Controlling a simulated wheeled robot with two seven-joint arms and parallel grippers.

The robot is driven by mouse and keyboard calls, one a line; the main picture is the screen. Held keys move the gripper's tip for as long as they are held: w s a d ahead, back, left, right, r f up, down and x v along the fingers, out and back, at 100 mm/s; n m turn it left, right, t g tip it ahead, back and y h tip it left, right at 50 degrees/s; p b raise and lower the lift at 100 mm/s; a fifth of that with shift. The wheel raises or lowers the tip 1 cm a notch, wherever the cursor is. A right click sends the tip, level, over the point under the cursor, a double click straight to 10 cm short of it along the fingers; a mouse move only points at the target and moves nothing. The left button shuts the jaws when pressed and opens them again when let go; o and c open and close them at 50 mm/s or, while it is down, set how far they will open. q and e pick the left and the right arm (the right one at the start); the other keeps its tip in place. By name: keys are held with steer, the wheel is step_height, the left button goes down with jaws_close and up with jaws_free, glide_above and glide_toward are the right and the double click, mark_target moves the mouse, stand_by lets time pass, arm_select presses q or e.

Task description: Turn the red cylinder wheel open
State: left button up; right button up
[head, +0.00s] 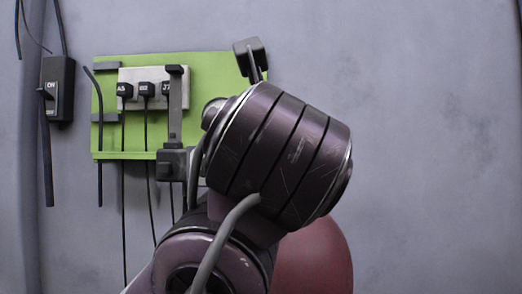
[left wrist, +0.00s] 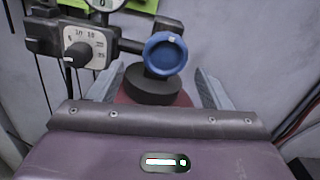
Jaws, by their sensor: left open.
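The red cylinder (head: 318,262) shows low in the head view, partly behind my left arm. In the left wrist view only a strip of its red top (left wrist: 124,98) shows. Above it is a dark round collar (left wrist: 150,86), and a round blue wheel (left wrist: 166,54) with a small pale mark on its upper rim. My left gripper (left wrist: 161,75) is open, with one grey finger on either side of the collar and wheel. I cannot tell whether the fingers touch either. In the head view my arm hides the wheel. My right gripper is not in view.
A grey dial box with a black knob (left wrist: 77,52) and a round gauge (left wrist: 104,4) stand left of the wheel. A green panel (head: 218,75) holds a pale socket strip with black plugs and hanging cables. A black switch box (head: 58,88) is further left. The right wall is clear.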

arm_select(q)
steer(key=w+p, duration=0.1)
steer(key=w, duration=0.1)
steer(key=w+d+p, duration=0.1)
steer(key=w, duration=0.1)
steer(key=shift+w+r, duration=0.2)
steer(key=shift+w, duration=0.05)
steer(key=shift+w+a+f, duration=0.15)
steer(key=shift+w+a, duration=0.2)
steer(key=shift+w, duration=0.4)
steer(key=shift+s+d, duration=0.1)
steer(key=shift+d, duration=0.05)
steer(key=shift+s, duration=0.1)
steer(key=c, duration=1)
steer(key=shift+o, duration=0.2)
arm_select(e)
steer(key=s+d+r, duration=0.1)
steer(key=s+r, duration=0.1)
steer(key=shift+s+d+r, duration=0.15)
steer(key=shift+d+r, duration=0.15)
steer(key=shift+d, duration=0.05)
